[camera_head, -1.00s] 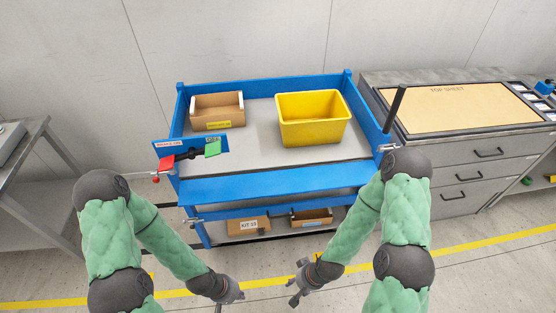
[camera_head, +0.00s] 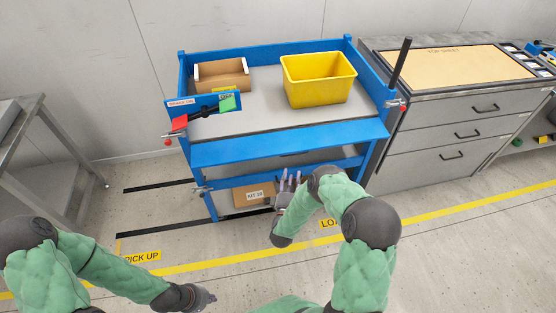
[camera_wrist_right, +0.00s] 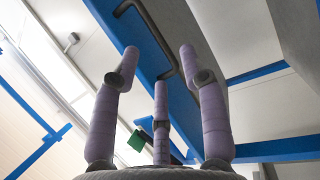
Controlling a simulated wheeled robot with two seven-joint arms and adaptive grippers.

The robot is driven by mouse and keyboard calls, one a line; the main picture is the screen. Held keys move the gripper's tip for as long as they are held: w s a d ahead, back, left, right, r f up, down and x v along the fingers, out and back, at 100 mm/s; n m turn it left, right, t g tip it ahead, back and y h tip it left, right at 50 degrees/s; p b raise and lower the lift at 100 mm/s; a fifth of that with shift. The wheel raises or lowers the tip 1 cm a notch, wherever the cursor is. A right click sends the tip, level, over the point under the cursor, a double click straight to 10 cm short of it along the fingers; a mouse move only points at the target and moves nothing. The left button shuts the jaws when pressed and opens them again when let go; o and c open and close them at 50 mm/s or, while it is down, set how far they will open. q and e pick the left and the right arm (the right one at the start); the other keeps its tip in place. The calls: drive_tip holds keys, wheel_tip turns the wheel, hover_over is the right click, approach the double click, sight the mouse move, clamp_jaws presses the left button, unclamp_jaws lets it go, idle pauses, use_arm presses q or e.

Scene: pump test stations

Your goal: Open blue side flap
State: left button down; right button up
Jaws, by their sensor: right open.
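The blue flap (camera_head: 290,144) is the long board along the near side of the blue cart, below its grey top. It slopes outward at the cart's front. In the right wrist view a blue panel (camera_wrist_right: 185,85) with a dark bent handle (camera_wrist_right: 148,35) lies beyond my fingers. My right gripper (camera_head: 290,178) is open and empty, just below the flap's lower edge, fingers pointing up. Its three purple fingers (camera_wrist_right: 160,85) are spread near the handle; I cannot tell if any touches it. My left gripper (camera_head: 208,297) is low at the bottom, away from the cart; its fingers are unclear.
A yellow bin (camera_head: 318,80) and an open cardboard box (camera_head: 222,75) stand on the cart top. A KIT box (camera_head: 253,195) sits on the lower shelf. Grey drawers (camera_head: 460,125) stand close right.

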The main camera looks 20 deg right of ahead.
sight(293, 145)
drive_tip(key=shift+h, duration=0.3)
drive_tip(key=b+x, duration=0.1)
drive_tip(key=x, duration=0.2)
drive_tip(key=b+x, duration=0.1)
drive_tip(key=x, duration=0.3)
drive_tip(key=r+b+x, duration=0.1)
drive_tip(key=x, duration=0.2)
drive_tip(key=shift+w+d, duration=0.1)
drive_tip(key=shift+w, duration=0.1)
clamp_jaws()
